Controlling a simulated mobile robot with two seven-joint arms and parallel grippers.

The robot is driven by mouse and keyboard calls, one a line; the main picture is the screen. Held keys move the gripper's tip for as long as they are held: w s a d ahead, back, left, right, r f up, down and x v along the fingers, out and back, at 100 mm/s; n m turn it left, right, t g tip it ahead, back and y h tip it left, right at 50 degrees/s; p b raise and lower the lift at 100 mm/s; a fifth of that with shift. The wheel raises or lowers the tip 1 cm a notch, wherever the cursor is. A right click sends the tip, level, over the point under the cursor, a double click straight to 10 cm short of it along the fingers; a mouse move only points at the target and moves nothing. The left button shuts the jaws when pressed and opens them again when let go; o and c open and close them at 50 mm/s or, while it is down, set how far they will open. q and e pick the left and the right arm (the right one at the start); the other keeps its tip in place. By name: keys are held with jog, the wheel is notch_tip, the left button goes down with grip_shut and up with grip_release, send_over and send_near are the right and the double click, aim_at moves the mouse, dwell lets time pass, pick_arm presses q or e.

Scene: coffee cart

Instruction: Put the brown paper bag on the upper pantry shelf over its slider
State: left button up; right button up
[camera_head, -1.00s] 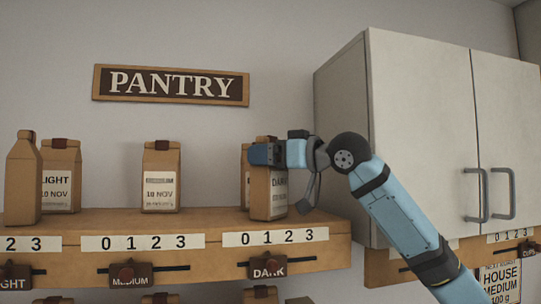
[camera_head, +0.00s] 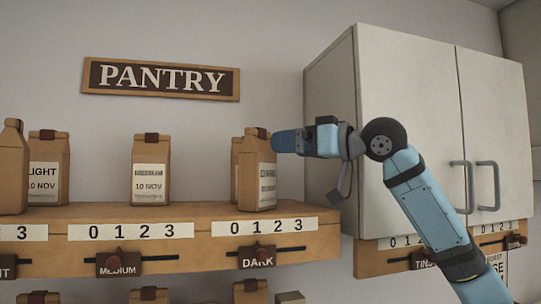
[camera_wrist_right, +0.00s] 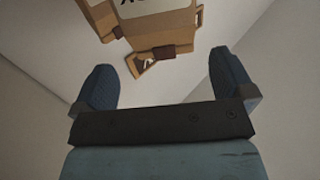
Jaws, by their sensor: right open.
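A brown paper bag (camera_head: 249,186) with a white label stands upright on the upper pantry shelf (camera_head: 200,212), above the slider marked DARK (camera_head: 257,257). Another brown bag (camera_head: 236,158) is partly hidden behind it. My right gripper (camera_head: 285,141) is just right of the front bag's top, apart from it. In the right wrist view the gripper (camera_wrist_right: 165,85) is open and empty, and the bag (camera_wrist_right: 165,25) lies beyond the fingertips. My left gripper is not in view.
A bag marked LIGHT (camera_head: 48,178) and one dated 10 NOV (camera_head: 150,180) stand further left, with another bag (camera_head: 11,170) at the left edge. A closed white cabinet (camera_head: 410,120) is close on the right. More bag tops show below the shelf.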

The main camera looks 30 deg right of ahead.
jog(key=v, duration=0.4)
jog(key=shift+b, duration=0.4)
